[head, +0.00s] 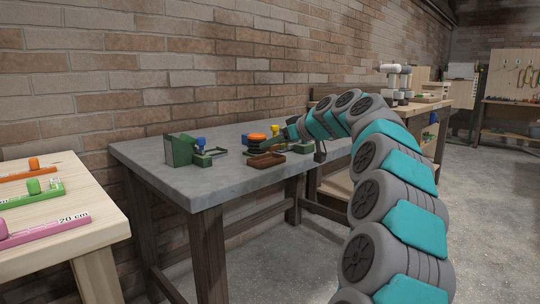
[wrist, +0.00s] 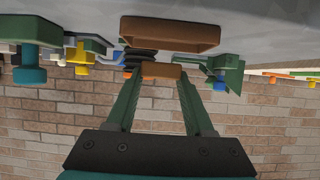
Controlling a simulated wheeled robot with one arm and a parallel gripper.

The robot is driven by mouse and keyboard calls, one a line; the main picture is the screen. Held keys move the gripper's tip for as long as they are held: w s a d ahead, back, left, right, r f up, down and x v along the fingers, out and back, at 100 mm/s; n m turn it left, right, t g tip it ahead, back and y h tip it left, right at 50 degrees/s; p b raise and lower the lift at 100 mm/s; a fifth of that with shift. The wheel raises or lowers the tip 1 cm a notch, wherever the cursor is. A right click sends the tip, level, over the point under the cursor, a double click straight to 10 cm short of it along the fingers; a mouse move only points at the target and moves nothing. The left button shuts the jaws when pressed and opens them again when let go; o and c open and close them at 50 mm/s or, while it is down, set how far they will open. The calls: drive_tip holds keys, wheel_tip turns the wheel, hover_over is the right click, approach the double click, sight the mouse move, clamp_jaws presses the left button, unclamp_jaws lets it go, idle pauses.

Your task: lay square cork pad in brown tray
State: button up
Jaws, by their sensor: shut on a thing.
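The brown tray (head: 266,160) lies near the front edge of the grey table, open side up. In the wrist view the tray (wrist: 170,47) is just beyond my fingertips and looks empty from this angle. My gripper (wrist: 158,73) has two green fingers and is shut on the tan-brown square cork pad (wrist: 166,71), seen nearly edge-on between the tips. The pad appears apart from the tray; its exact height above the table is hard to tell. In the head view the pad cannot be clearly made out near my gripper.
Close by are black stacked discs (wrist: 138,58), an orange piece (head: 257,137), a yellow-knobbed green piece (wrist: 81,50) and a green holder (head: 181,150) with a blue-knobbed piece (head: 201,143). The table's front left (head: 200,185) is clear. A brick wall (head: 200,70) stands behind.

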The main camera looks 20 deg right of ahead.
drive_tip(key=shift+w+a, duration=0.2)
drive_tip(key=shift+a, duration=0.15)
drive_tip(key=shift+w+a+f, duration=0.1)
drive_tip(key=shift+a+f, duration=0.05)
drive_tip(key=shift+f, duration=1.65)
drive_tip(key=shift+f, duration=0.1)
drive_tip(key=o, duration=1.3)
drive_tip(key=v, duration=1.2)
drive_tip(key=shift+a, duration=0.1)
